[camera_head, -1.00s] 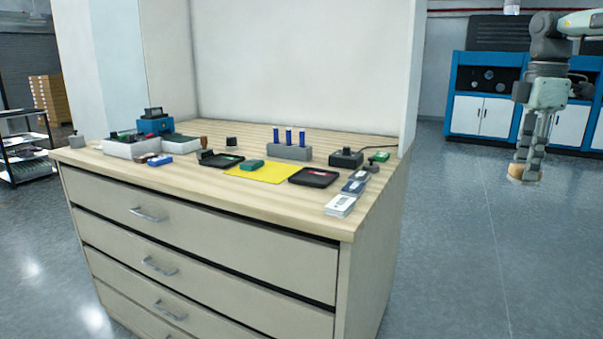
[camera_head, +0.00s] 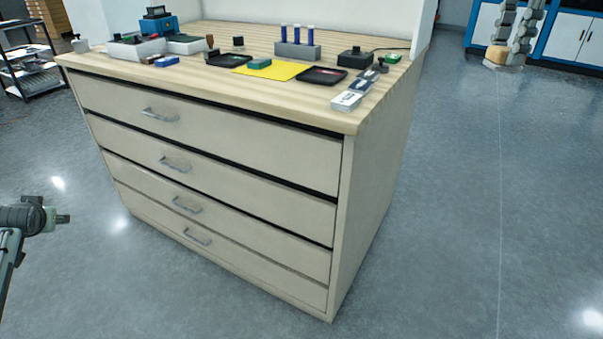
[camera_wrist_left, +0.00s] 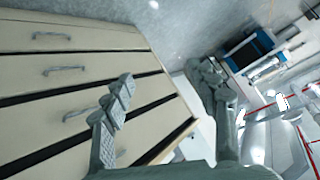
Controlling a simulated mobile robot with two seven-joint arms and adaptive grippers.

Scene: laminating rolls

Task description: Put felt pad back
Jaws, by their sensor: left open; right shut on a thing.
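My right gripper (camera_head: 506,48) is at the top right of the head view, over the floor to the right of the bench. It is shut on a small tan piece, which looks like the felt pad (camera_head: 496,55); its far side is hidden. My left gripper (camera_wrist_left: 165,78) is open and empty in the left wrist view, its two fingers apart in front of the drawer fronts. In the head view part of my left arm shows at the left edge, away from the bench.
A wooden-topped drawer bench (camera_head: 240,98) stands in the middle. On it are a yellow mat (camera_head: 285,70), black trays (camera_head: 322,76), a grey block with blue cylinders (camera_head: 297,51), and a black-topped device (camera_head: 355,57). A wire shelf (camera_head: 35,75) stands at left. Floor is clear at right.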

